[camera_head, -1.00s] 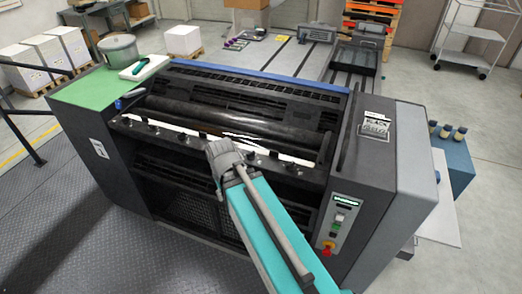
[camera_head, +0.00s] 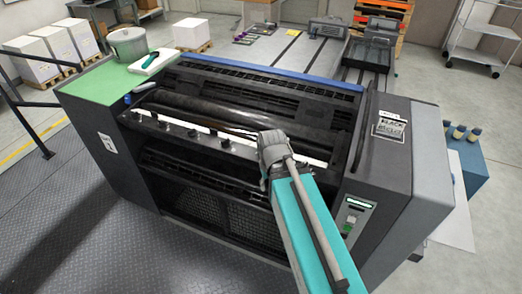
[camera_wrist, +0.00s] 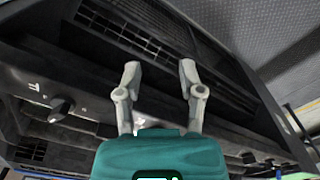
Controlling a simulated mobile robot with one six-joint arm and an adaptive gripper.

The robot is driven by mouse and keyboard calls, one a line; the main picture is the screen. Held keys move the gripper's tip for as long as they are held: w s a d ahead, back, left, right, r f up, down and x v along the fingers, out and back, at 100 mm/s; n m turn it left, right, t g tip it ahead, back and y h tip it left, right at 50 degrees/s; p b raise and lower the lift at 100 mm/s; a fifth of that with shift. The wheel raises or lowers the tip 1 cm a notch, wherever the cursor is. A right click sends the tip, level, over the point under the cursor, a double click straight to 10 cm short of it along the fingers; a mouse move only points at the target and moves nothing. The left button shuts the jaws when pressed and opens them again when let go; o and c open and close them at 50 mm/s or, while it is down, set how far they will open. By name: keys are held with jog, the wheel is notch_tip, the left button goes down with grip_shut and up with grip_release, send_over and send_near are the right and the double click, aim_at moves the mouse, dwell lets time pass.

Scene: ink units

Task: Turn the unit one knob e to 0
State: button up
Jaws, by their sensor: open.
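Unit one appears as a dark press (camera_head: 115,165) with a row of small black knobs along its front bar. Several knobs show left of my arm in the head view, one of them a black knob (camera_head: 225,143) close to my gripper. I cannot read which is knob e; my gripper and arm cover the right part of the row. My gripper (camera_wrist: 160,75) is open and empty, its two fingers apart with the dark bar and slots behind them. In the wrist view a black knob (camera_wrist: 60,108) lies left of the fingers, and a smaller knob (camera_wrist: 248,158) lies lower right.
A green top (camera_head: 92,82) with a grey pot (camera_head: 128,46) is at the press's left end. A control panel (camera_head: 352,215) sits on the right front, partly behind my arm. A railing (camera_head: 25,115) stands at the left. The floor in front left is clear.

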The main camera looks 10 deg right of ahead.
jog(key=shift+w, duration=0.15)
jog(key=w+d+r+m+p, duration=0.1)
jog(key=w+r+m+p, duration=1.1)
jog(key=w+r+p, duration=0.2)
jog(key=shift+w+d, duration=0.2)
jog(key=shift+w, duration=0.85)
jog(key=shift+f, duration=0.15)
notch_tip(320, 180, down, 14)
jog(key=b, duration=1.4)
jog(key=shift+r, duration=0.2)
